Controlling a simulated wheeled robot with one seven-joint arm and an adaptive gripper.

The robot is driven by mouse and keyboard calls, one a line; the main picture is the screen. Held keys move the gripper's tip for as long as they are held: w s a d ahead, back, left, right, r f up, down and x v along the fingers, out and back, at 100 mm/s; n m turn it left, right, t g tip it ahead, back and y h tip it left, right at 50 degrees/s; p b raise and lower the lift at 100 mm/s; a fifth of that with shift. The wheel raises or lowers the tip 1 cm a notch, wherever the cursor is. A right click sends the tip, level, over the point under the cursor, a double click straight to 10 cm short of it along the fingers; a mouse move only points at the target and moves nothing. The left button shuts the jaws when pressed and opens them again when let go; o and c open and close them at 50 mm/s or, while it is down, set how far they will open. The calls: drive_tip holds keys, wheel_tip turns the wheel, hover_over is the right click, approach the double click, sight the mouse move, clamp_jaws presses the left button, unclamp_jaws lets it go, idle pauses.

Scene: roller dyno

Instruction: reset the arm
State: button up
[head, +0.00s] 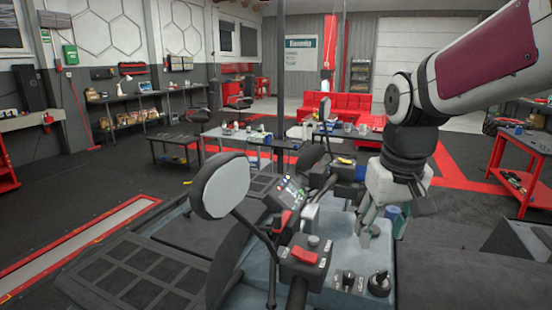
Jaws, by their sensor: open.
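My gripper (382,232) hangs at the end of my arm in the right half of the head view, pointing down, with its light grey fingers apart. I see nothing held between the fingers. A blue and green item shows just behind the right finger; I cannot tell what it is. My arm comes in from the upper right, with a maroon and white link, and bends down at a dark wrist.
Low tables (240,134), a red sofa (345,108) and a red workbench (520,165) are farther back. Dark floor lies between.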

drive_tip(key=s+t, duration=0.3)
drive_tip(key=s, duration=1.3)
drive_tip(key=shift+s+r+m, duration=0.3)
drive_tip(key=shift+r, duration=0.15)
drive_tip(key=shift+r, duration=0.6)
idle(1.4)
